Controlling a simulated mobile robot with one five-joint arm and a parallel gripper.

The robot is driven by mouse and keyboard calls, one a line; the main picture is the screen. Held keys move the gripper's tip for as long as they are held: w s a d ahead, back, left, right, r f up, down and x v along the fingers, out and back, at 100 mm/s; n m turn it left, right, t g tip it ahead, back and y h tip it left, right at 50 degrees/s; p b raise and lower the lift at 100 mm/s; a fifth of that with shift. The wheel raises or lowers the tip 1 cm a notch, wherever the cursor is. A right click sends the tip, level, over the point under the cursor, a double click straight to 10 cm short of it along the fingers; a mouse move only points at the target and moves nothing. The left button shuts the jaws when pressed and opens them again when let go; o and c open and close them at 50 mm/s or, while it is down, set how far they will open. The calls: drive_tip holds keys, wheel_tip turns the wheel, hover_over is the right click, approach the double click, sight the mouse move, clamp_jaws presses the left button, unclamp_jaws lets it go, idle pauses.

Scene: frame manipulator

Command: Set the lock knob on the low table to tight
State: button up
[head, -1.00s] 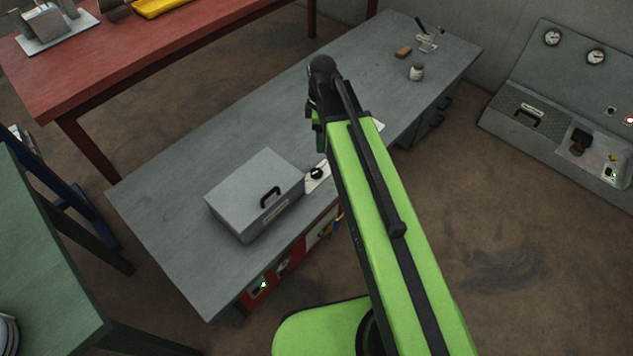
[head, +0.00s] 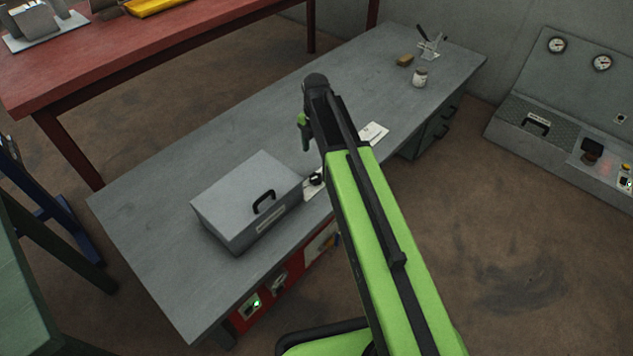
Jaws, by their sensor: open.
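The low grey table (head: 150,225) runs diagonally across the head view. A small black knob (head: 315,180) on a white plate (head: 311,193) sits on it, just right of the grey box; my arm hides part of the plate. I cannot read the knob's setting or any marks. My gripper (head: 306,146) hangs from the dark wrist over the table, above and slightly left of the knob in the picture, and apart from it. It is open, seems empty, and its fingertips are small and dark.
A grey lidded box (head: 245,195) with a black handle stands close beside the knob plate. A white card (head: 374,133), a jar (head: 420,77) and a brown block (head: 404,60) lie farther along. A red table (head: 150,50) stands behind, and a grey gauge console (head: 570,100) at right.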

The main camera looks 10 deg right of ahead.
sight(316, 177)
wheel_tip(316, 177, down, 12)
drive_tip(key=b, duration=1)
drive_tip(key=shift+r, duration=0.15)
drive_tip(key=c, duration=1.3)
drive_tip(key=shift+d, duration=0.1)
drive_tip(key=shift+c, duration=0.3)
